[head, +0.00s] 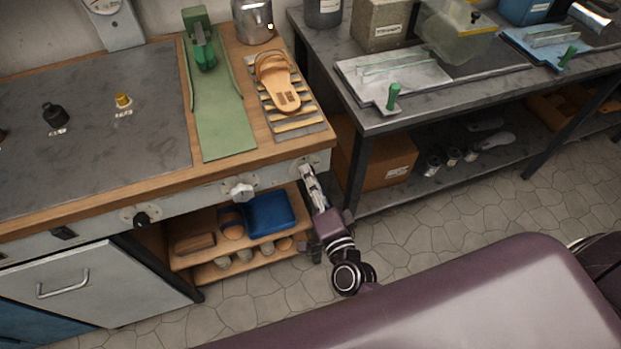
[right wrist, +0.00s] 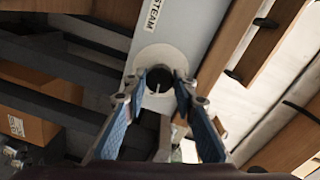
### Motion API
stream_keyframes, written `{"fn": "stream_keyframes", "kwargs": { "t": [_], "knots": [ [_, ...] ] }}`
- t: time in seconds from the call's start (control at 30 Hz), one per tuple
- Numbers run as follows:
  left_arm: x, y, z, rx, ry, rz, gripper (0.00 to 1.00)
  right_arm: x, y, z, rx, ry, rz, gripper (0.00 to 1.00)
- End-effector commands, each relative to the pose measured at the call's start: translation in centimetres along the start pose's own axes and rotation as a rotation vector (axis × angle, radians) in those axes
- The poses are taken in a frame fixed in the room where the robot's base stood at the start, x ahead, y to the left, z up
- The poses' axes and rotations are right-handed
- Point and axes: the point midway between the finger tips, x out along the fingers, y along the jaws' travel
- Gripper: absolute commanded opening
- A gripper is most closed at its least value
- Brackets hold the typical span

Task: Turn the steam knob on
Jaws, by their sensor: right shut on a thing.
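The steam knob (right wrist: 160,76) is a dark round knob on a pale round plate (right wrist: 172,56) in the right wrist view. The word STEAM is on the light panel beside it, and a white pointer line shows near the knob's lower edge. My right gripper (right wrist: 160,84) is shut on the knob, with one blue-padded finger on each side. In the head view my right gripper (head: 309,172) is at the right end of the bench's front panel and hides most of the knob. My left gripper is not in view.
A white knob (head: 242,192) and a black knob (head: 142,220) sit further left on the same panel. A sandal (head: 278,82) lies on a slatted rack above. A shelf with a blue tray (head: 270,214) is below. A grey table (head: 420,112) stands to the right.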

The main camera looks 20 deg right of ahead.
Motion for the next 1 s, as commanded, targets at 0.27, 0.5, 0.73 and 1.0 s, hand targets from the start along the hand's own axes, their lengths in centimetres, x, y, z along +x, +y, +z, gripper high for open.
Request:
{"fn": "stream_keyframes", "kwargs": {
  "t": [0.27,0.5,0.73,1.0],
  "knots": [
    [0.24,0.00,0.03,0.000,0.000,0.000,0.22,0.01,0.01,-0.07,0.121,-0.004,-0.002,0.01],
    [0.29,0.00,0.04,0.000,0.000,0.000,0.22,0.01,-0.01,-0.08,0.161,-0.005,-0.002,0.01],
    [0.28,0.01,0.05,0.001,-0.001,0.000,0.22,0.01,-0.02,-0.08,0.165,-0.005,-0.002,0.01],
    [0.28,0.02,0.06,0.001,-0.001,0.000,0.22,0.01,-0.02,-0.07,0.164,-0.005,-0.001,0.37]
  ]
}}
